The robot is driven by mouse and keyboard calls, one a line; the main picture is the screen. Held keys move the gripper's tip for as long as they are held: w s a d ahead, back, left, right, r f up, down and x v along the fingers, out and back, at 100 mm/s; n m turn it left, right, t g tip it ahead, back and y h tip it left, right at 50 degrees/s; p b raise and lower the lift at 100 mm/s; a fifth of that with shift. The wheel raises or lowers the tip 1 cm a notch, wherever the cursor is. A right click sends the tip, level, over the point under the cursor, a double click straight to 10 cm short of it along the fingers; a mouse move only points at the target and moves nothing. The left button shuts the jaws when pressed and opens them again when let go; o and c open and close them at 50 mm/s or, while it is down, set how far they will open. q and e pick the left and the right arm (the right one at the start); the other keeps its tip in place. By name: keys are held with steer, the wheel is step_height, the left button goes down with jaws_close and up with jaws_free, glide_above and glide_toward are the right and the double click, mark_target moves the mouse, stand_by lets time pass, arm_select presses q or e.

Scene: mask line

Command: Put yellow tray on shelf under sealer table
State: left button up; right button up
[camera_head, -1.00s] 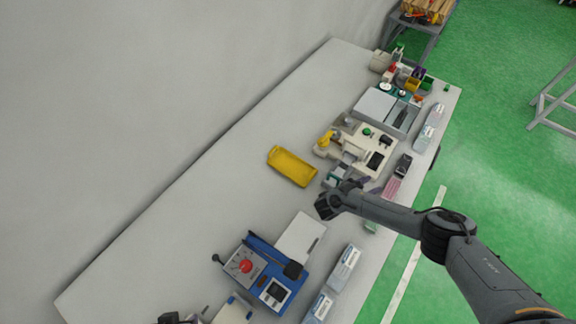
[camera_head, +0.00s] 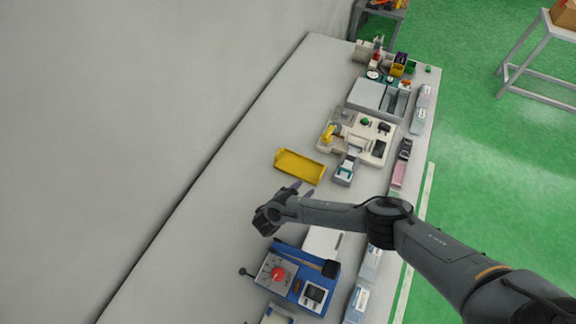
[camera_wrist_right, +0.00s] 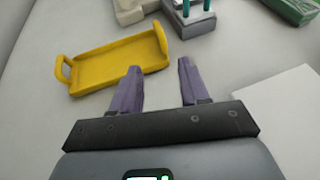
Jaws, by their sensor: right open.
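The yellow tray (camera_head: 300,167) lies flat on the grey table, towards its wall side. In the right wrist view the yellow tray (camera_wrist_right: 116,66) shows a handle at its left end and lies beyond the fingertips, empty. My right gripper (camera_head: 298,190) is open just in front of the tray, apart from it. In the right wrist view the two purple fingers of the right gripper (camera_wrist_right: 160,72) are spread with nothing between them. The blue sealer (camera_head: 292,277) with a red knob stands on the table nearer to me. The shelf under the table is hidden. My left gripper is not in view.
A cream machine (camera_head: 362,138) and a small grey device (camera_head: 345,170) stand close to the right of the tray. A white plate (camera_wrist_right: 283,108) lies right of the gripper. The table (camera_head: 215,215) is clear along the wall.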

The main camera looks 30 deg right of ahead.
mark_target(320, 175)
steer(key=shift+w+d+f, duration=0.15)
steer(key=shift+d+f, duration=0.1)
steer(key=shift+f, duration=0.05)
steer(key=b+x, duration=0.1)
steer(key=x, duration=0.1)
steer(key=b+x, duration=0.1)
steer(key=shift+d+f+b, duration=0.1)
steer(key=shift+d+b, duration=0.2)
steer(key=shift+d, duration=0.15)
steer(key=shift+w+d+f+b, duration=0.2)
steer(key=shift+d+b, duration=0.2)
steer(key=shift+d, duration=0.25)
steer(key=b+x, duration=0.3)
steer(key=x, duration=0.2)
steer(key=shift+r, duration=0.15)
steer(key=shift+c, duration=0.4)
jaws_close()
steer(key=shift+r, duration=0.1)
